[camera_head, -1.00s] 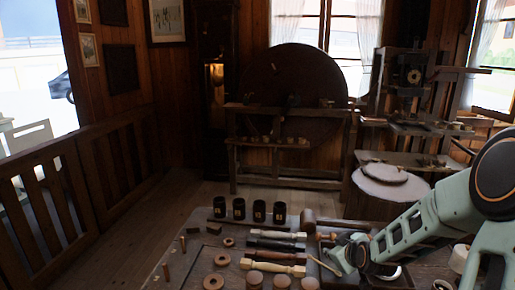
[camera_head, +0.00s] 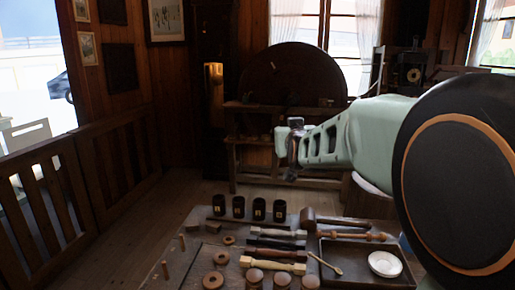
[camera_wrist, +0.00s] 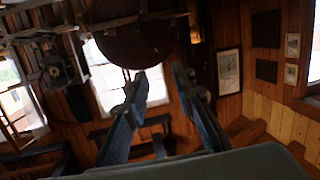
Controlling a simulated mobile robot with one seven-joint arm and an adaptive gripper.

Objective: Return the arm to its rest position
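My gripper (camera_head: 290,148) is raised in the air, well above and behind the workbench. In the wrist view, its two fingers (camera_wrist: 161,78) stand apart with nothing between them, so it is open and empty. My pale green arm reaches in from the right and covers much of the right side of the head view. No task object is named apart from the arm.
Below lies the workbench (camera_head: 205,245) with black cups (camera_head: 239,208), spindles (camera_head: 272,265), round wooden pieces and a mallet (camera_head: 309,219). A dark tray (camera_head: 345,280) holds a white dish (camera_head: 385,264). A light spoon (camera_head: 325,263) lies at its left edge.

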